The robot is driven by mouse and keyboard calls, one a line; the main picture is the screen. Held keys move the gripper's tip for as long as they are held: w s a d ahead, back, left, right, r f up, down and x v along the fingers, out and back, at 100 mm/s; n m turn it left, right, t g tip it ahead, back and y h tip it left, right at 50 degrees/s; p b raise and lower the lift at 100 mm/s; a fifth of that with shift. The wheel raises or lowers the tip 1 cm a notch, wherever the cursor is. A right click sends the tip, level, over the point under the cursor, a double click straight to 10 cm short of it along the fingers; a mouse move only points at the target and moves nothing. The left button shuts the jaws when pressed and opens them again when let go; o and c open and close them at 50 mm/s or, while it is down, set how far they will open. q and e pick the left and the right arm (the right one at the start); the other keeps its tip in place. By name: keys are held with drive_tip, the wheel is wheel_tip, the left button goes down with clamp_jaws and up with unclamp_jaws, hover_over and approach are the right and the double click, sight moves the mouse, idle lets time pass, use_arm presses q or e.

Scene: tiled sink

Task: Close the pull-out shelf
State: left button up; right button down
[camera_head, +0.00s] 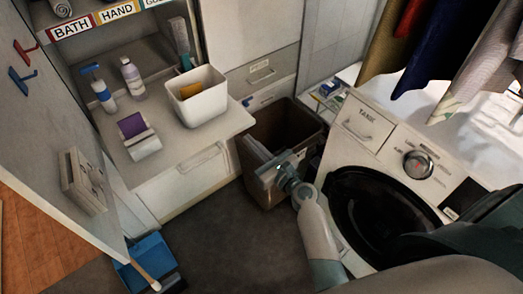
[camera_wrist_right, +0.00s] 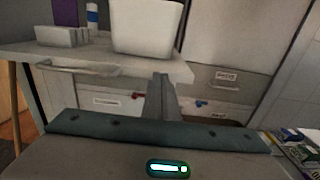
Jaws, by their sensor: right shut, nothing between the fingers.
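The pull-out shelf (camera_head: 183,143) stands pulled out from the cabinet at the left in the head view. Its front has a bar handle (camera_head: 197,157), which also shows in the right wrist view (camera_wrist_right: 75,68). A white bin (camera_head: 203,104), bottles and a small white holder stand on it. My right gripper (camera_head: 250,146) is shut and empty. It is near the shelf's front right corner, over the dark waste bin. In the right wrist view its fingers (camera_wrist_right: 163,80) overlap the shelf's front edge (camera_wrist_right: 150,66); I cannot tell whether they touch. My left gripper is not in view.
The dark waste bin (camera_head: 284,135) stands right of the shelf. A washing machine (camera_head: 385,150) stands further right, with clothes (camera_head: 430,45) hanging above. An open cabinet door (camera_head: 50,130) is at the left, with a blue dustpan (camera_head: 145,262) below. Grey floor before the shelf is clear.

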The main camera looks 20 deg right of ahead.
sight(238, 129)
drive_tip(key=x, duration=0.3)
drive_tip(key=shift+w, duration=0.3)
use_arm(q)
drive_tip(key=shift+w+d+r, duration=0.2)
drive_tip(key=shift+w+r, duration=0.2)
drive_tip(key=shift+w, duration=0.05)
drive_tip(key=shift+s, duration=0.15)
use_arm(e)
drive_tip(key=shift+w, duration=0.15)
